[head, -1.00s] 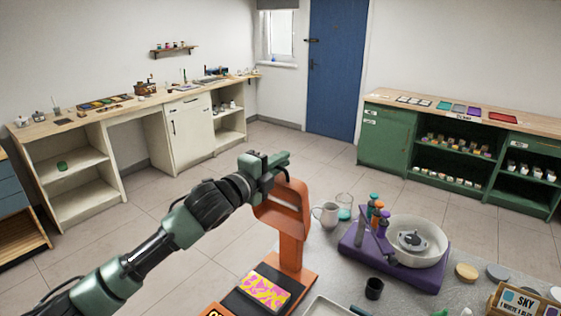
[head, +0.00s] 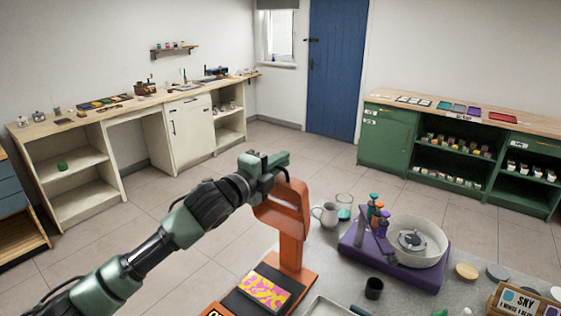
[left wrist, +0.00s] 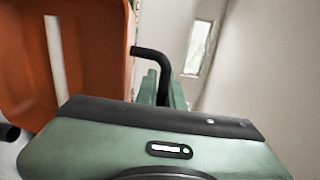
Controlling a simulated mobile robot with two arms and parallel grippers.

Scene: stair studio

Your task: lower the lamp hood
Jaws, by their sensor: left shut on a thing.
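The orange lamp hood (head: 284,212) stands tilted up on an orange post above the orange lamp base (head: 301,272). A flat panel with a pink and yellow pattern (head: 263,288) lies on the base's dark bed. My left gripper (head: 277,169) is at the top of the hood, shut on its black handle. In the left wrist view, the bent black handle (left wrist: 150,53) runs down between the green fingers (left wrist: 165,90). The hood's orange inside (left wrist: 85,50) with a pale tube fills the left there. The fingertips' grip is partly hidden. My right gripper is not in view.
A white jug (head: 326,214) and a glass stand right of the hood. A purple stand (head: 395,262) with bottles and a round white bowl (head: 420,238) is further right. A black cup (head: 374,288) stands in front. Open floor lies behind the lamp.

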